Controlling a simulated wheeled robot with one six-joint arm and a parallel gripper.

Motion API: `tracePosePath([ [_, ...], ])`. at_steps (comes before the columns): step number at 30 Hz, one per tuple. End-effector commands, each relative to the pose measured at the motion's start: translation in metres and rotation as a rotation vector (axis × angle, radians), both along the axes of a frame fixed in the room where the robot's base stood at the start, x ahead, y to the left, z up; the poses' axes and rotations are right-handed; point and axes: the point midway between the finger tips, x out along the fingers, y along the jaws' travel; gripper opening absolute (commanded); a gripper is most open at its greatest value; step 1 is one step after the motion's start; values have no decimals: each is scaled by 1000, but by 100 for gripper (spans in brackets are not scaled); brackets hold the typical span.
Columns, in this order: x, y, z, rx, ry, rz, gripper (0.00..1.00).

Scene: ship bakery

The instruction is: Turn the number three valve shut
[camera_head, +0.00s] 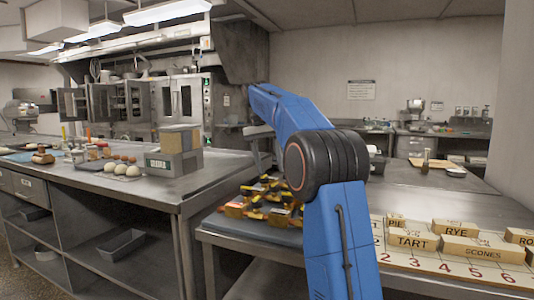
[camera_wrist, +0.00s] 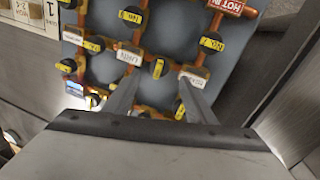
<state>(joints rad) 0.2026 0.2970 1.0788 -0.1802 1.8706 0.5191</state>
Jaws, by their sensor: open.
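The valve board (camera_wrist: 185,40) is a grey-blue panel with copper pipes and several black valves with yellow number tags. The tags are seen upside down and are too small to read surely, so I cannot tell which is number three. One yellow-tagged valve (camera_wrist: 158,68) shows between the fingertips of my gripper (camera_wrist: 158,84). The gripper is open, with nothing held, and points at the board. Another tagged valve (camera_wrist: 180,110) lies by the right finger. In the head view the board (camera_head: 290,236) lies on a steel table, partly hidden by my blue arm.
A number board (camera_head: 440,264) with wooden name blocks such as RYE (camera_head: 454,228) lies right of the valve board. On the left counter stand a grey box (camera_head: 174,162) and several eggs (camera_head: 120,169). A gap separates counter and table.

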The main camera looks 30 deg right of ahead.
Motion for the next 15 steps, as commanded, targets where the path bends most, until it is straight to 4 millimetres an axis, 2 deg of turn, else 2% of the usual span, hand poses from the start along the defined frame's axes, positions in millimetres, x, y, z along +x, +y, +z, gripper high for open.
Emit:
tracePosePath([
  [6,6,4,33,-1,-3,0,50],
  [15,8,8,51,-1,-4,0,50],
])
